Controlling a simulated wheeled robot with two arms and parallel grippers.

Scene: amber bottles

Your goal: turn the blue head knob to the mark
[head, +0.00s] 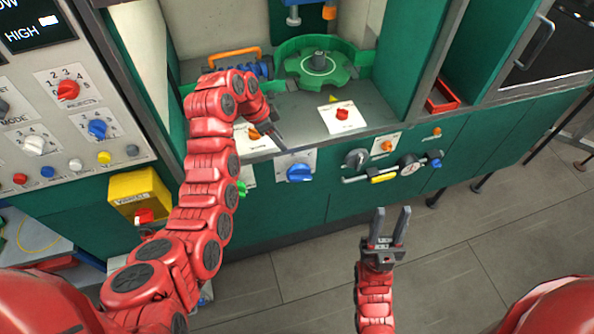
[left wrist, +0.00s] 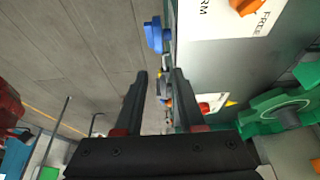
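A blue knob (head: 299,173) sits on a pale plate on the green machine's front; its mark is too small to make out. A blue knob also shows in the left wrist view (left wrist: 154,36), beyond the fingertips. Another blue knob (head: 97,129) is on the left control panel. My left gripper (head: 280,143) is above and slightly left of the front blue knob, apart from it. In the left wrist view its fingers (left wrist: 160,76) are spread with nothing held.
A red knob (head: 342,114) and a green gear (head: 319,66) are on the machine's bed. A lever (head: 356,158), a gauge (head: 409,165) and a yellow-gripped bar (head: 384,178) stick out right of the blue knob. A yellow box (head: 138,192) stands left. Floor (head: 480,230) is free at right.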

